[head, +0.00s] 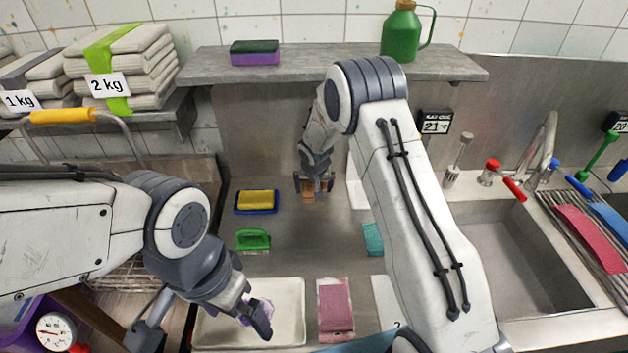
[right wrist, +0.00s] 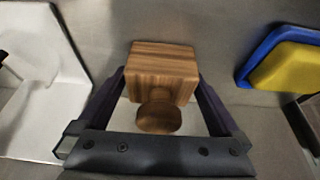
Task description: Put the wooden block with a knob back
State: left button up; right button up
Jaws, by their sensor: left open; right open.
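The wooden block with a knob (right wrist: 163,73) stands on the grey counter in the right wrist view, its round knob toward the camera. In the head view a small part of the block (head: 308,196) shows below my right gripper (head: 314,187). My right gripper (right wrist: 165,95) is open, with one finger on each side of the block; I cannot tell whether the fingers touch it. My left gripper (head: 257,318) is open and empty over the white tray (head: 290,290) at the front.
A shelf (head: 420,64) runs along the back. The sink (head: 510,250) is at right.

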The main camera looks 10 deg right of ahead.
jog(key=d+b+v, duration=0.1)
jog(key=b+v, duration=0.1)
jog(key=v, duration=1)
jog(key=shift+a+b, duration=0.35)
jog(key=shift+a, duration=0.1)
jog(key=shift+f, duration=0.1)
jog(key=p+x, duration=0.2)
jog(key=x, duration=0.9)
jog(key=shift+f+p, duration=0.1)
jog(key=shift+p, duration=0.25)
jog(key=shift+b+x, duration=0.5)
jog(key=shift+x, duration=0.25)
jog(key=shift+r+p, duration=0.35)
jog(key=shift+r, duration=0.55)
jog(key=shift+s+r, duration=0.1)
jog(key=shift+r, duration=0.7)
jog(key=shift+f, duration=0.1)
